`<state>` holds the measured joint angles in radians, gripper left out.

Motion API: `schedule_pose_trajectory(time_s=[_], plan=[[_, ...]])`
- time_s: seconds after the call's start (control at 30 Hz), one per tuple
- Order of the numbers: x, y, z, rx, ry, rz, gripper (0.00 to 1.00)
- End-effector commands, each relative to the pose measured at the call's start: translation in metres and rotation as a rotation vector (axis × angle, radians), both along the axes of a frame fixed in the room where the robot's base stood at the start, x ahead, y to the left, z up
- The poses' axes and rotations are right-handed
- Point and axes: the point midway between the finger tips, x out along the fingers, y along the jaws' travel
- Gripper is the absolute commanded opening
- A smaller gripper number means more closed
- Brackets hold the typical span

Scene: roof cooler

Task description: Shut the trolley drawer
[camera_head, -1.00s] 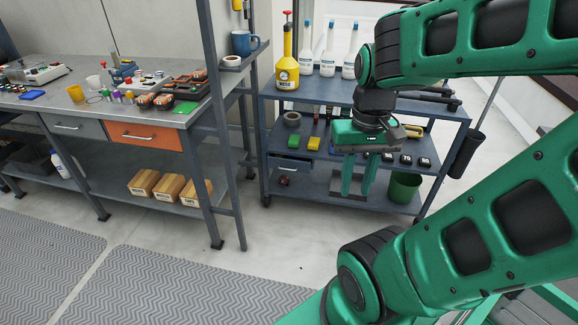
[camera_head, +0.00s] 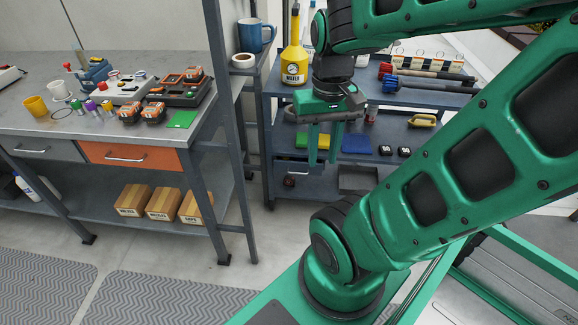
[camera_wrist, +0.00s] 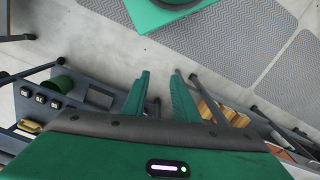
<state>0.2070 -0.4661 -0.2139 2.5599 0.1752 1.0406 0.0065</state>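The blue-grey trolley (camera_head: 420,163) stands at the back, right of the workbench. Its small drawer (camera_head: 297,168) hangs under the middle shelf at the left end. Part of the drawer is behind my gripper's fingers, and I cannot tell how far it sticks out. My gripper (camera_head: 323,161) points down in front of the trolley's left half, with its two green fingers apart and nothing between them. In the wrist view my gripper (camera_wrist: 161,75) also shows spread, empty fingers above the floor.
The workbench (camera_head: 60,130) with an orange drawer (camera_head: 125,155) stands at left, cardboard boxes (camera_head: 163,203) on its lower shelf. A yellow water bottle (camera_head: 294,66) stands on the trolley top. A green bin (camera_wrist: 62,83) shows in the wrist view. Open floor lies before the bench.

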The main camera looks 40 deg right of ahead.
Motion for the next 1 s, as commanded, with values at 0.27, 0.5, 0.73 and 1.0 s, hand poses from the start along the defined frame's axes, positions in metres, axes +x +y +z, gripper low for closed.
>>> schedule_pose_trajectory(time_s=[0.27,0.5,0.73,1.0], plan=[[0.0,0.0,0.0,0.0,0.0,0.0,0.26],[0.007,-0.01,0.006,-0.015,-0.013,0.038,0.26],[0.074,-0.05,-0.003,-0.063,-0.008,0.19,0.26],[0.161,-0.106,-0.04,-0.112,-0.002,0.407,0.26]])
